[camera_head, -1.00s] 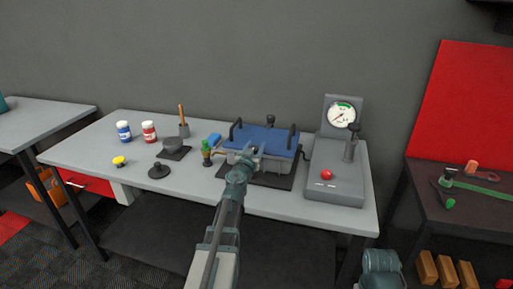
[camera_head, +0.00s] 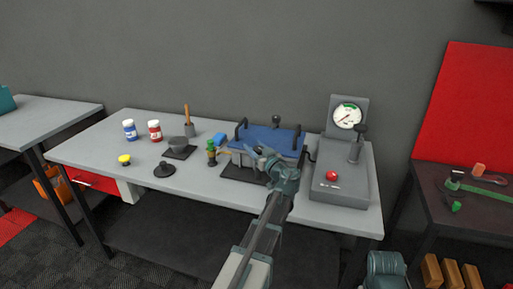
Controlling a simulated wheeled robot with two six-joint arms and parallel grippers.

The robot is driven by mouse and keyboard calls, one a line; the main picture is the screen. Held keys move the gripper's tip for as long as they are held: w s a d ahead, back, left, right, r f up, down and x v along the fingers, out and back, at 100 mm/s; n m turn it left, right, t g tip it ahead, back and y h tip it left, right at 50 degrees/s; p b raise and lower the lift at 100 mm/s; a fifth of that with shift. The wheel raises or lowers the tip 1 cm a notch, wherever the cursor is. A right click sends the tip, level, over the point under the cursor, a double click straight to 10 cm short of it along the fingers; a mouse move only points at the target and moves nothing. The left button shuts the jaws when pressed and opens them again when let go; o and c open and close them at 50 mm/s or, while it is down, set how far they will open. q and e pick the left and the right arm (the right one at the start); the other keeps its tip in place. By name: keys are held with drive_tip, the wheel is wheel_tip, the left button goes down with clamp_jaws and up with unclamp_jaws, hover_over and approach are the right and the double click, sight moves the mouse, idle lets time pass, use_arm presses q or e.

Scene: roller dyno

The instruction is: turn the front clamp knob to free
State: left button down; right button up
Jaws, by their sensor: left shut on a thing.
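The roller dyno fixture, with a blue top (camera_head: 262,137) and a grey body (camera_head: 238,158), sits on a black base plate (camera_head: 238,175) on the grey bench. A black knob (camera_head: 276,119) stands up at its back. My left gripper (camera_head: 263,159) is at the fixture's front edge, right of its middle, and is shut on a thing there. The front clamp knob is at this spot, hidden by my jaws, so its turn position cannot be told. My right gripper is out of view; only part of my right arm shows at bottom right.
A grey gauge unit (camera_head: 340,185) with a red button (camera_head: 331,175) and a lever stands close to the right. Jars, a yellow knob (camera_head: 124,159) and a dark weight (camera_head: 164,169) are further left. The bench's front left is clear.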

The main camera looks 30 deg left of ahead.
use_arm(q)
drive_tip(key=n+g+y, duration=0.1)
drive_tip(key=g, duration=0.1)
drive_tip(key=n+g+y, duration=0.1)
drive_tip(key=n+g, duration=0.1)
drive_tip(key=g, duration=0.1)
drive_tip(key=shift+s+a, duration=0.15)
drive_tip(key=shift+s+n+g, duration=0.25)
drive_tip(key=shift+n+g, duration=0.5)
drive_tip(key=shift+g, duration=0.25)
drive_tip(key=shift+s+n+g, duration=0.25)
drive_tip(key=shift+n+g, duration=0.5)
drive_tip(key=shift+g, duration=0.25)
drive_tip(key=shift+s+g, duration=0.1)
drive_tip(key=shift+g, duration=0.2)
drive_tip(key=shift+c, duration=1.5)
unclamp_jaws()
drive_tip(key=d, duration=0.7)
drive_tip(key=shift+d, duration=0.2)
